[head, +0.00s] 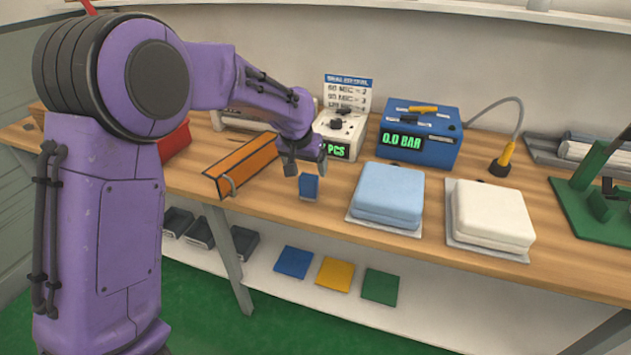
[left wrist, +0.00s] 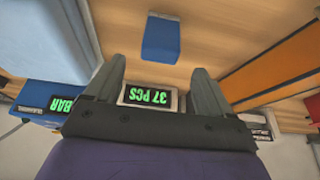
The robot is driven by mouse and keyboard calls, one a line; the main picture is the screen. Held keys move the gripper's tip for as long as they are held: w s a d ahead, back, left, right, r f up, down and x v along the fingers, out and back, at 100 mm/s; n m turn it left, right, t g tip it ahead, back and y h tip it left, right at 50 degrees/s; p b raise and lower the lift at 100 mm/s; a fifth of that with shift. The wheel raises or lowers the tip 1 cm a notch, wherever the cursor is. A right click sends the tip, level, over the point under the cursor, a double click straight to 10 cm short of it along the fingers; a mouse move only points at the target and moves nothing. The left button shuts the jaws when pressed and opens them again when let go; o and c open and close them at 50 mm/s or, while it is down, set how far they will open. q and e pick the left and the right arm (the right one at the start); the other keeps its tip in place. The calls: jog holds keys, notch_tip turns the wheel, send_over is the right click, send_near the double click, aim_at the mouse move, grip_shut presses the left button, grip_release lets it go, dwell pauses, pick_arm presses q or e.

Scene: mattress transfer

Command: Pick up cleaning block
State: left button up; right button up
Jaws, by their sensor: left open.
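The cleaning block seems to be the small blue block (head: 309,187) on the wooden table, between the orange bar and the light blue mattress. It also shows in the left wrist view (left wrist: 167,38), beyond the fingertips. My left gripper (head: 303,160) is just above and behind the block, pointing down. In the left wrist view its two fingers (left wrist: 160,80) are apart with nothing between them, and the block is clear of them. My right gripper is not in either view.
An orange bar (head: 240,165) lies left of the block. A light blue mattress (head: 389,192) and a white one (head: 492,213) lie to the right. Behind stand a counter box (head: 342,130) and a blue 0.0 BAR device (head: 440,135). The table's front edge is close to the block.

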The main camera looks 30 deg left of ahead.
aim_at(309, 185)
pick_arm(q)
jog(key=x, duration=0.8)
jog(key=shift+s+d+f, duration=0.2)
jog(key=shift+s, duration=0.2)
jog(key=shift+w+a+f, duration=0.15)
jog(key=shift+f, duration=0.3)
jog(key=shift+r, duration=0.1)
jog(key=c, duration=1.1)
